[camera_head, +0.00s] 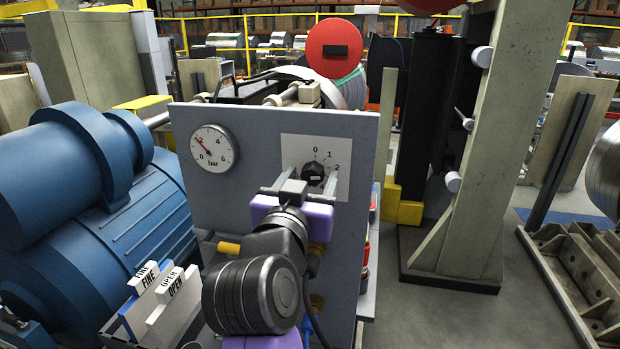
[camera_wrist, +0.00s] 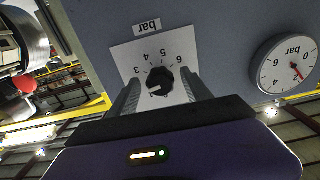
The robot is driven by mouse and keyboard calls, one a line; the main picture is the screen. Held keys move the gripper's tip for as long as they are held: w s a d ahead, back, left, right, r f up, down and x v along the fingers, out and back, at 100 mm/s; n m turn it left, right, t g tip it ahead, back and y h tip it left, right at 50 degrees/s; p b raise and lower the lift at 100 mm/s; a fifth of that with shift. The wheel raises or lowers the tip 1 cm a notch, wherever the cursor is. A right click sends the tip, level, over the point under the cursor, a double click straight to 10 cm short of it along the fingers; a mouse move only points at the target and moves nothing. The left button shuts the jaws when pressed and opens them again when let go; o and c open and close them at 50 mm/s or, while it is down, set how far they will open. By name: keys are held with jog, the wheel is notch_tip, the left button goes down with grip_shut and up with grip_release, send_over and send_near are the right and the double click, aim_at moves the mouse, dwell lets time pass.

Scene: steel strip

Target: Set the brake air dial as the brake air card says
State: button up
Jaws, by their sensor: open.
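The brake air dial is a black round knob (camera_head: 313,173) on a white plate (camera_head: 343,153) on a grey panel; 0, 1 and 2 show in the head view. In the wrist view, the knob (camera_wrist: 161,82) appears upside down, with 3 to 6 and a "bar" label; its pale mark seems to point lower left, its exact number unclear. My gripper (camera_head: 311,187) is open, with its fingers (camera_wrist: 160,92) on either side of the knob; contact cannot be told. A round gauge (camera_head: 212,148) has its red needle near 2. I cannot identify the brake air card.
White cards (camera_head: 174,296) reading "FINE" and "OPEN" stand in a rack at lower left. A large blue motor (camera_head: 130,225) is left of the panel (camera_head: 250,180).

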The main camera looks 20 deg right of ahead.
grip_shut()
